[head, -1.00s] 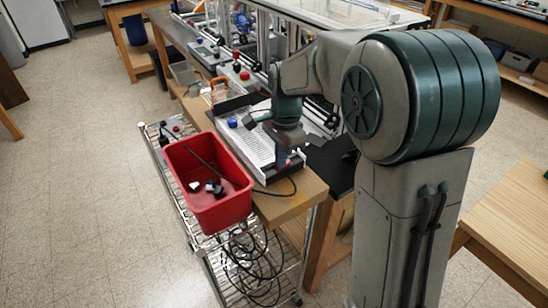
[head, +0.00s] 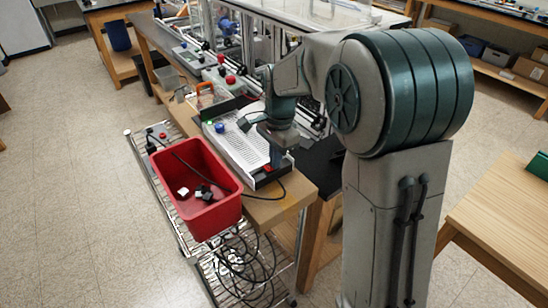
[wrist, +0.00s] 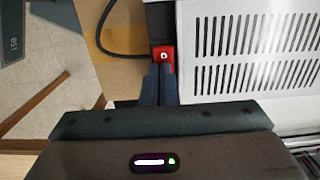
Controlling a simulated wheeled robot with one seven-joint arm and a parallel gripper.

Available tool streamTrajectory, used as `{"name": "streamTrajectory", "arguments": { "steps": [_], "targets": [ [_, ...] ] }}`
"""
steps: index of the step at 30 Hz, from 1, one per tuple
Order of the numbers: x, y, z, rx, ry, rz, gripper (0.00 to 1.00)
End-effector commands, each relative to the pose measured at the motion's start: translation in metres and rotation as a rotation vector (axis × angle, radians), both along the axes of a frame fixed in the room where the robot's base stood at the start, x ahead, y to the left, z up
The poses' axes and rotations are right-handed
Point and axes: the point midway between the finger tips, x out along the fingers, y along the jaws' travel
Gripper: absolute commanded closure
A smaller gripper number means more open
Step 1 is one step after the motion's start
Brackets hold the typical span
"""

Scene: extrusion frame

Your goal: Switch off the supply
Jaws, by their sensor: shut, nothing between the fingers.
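The supply is a white, slotted metal box (head: 240,147) on the wooden bench, with a blue knob (head: 219,127) and a green one at its far end. Its slotted top fills the upper right of the wrist view (wrist: 250,45). A red switch with a white mark (wrist: 163,55) sits at the box's near end, beside a black cable. My gripper (wrist: 159,72) is shut and empty, its fingertips right at the lower edge of the switch. I cannot tell whether they touch it. In the head view my gripper (head: 275,158) points down over this end. The switch's position is unclear.
A red tub (head: 196,218) with small black and white pieces stands on a wire rack (head: 150,180) left of the supply. Black cables (head: 245,270) hang below. A clear box with an orange handle (head: 205,90) and aluminium framing stand behind. Floor at left is clear.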

Motion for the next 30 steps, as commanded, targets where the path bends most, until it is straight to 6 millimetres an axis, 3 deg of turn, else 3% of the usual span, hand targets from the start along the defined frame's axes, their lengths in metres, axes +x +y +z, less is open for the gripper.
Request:
{"name": "streamTrajectory", "arguments": {
  "steps": [11,21,30],
  "targets": [
    [0.005,-0.012,0.048,-0.002,-0.006,-0.004,1.00],
    [0.016,-0.030,0.116,-0.001,-0.006,-0.004,1.00],
    [0.018,-0.036,0.135,-0.001,-0.004,-0.004,1.00]
  ]
}}
